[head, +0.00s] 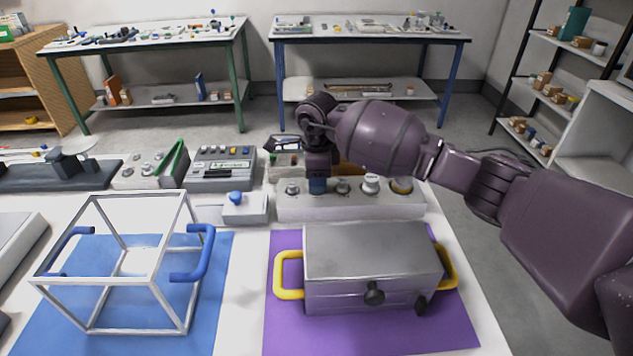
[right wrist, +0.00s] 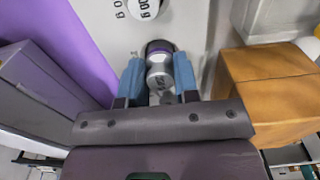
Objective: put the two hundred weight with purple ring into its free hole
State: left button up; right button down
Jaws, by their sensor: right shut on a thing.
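The silver weight with a purple ring (right wrist: 159,68) is between the blue fingers of my right gripper (right wrist: 158,82), which is shut on it in the right wrist view. Its far end is at a dark round spot in the pale weight block; I cannot tell how deep it sits. In the head view my right gripper (head: 318,186) points down at the weight block (head: 350,208), between a weight on its left (head: 292,188) and one on its right (head: 343,187). There its fingers hide the held weight. My left gripper is not in view.
A metal box with yellow handles (head: 370,255) stands on a purple mat (head: 285,330) in front of the block. A wire frame with blue handles (head: 135,281) stands on a blue mat (head: 220,300). In the right wrist view an orange-brown box (right wrist: 265,95) is close on the right.

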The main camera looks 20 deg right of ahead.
jog(key=shift+f, duration=0.4)
jog(key=shift+f, duration=0.1)
jog(key=c, duration=0.9)
grip_release()
jog(key=shift+o, duration=0.2)
jog(key=shift+r, duration=0.45)
notch_tip(320, 180, up, 10)
jog(key=shift+f+p, duration=0.1)
jog(key=shift+p, duration=0.55)
jog(key=shift+r, duration=0.75)
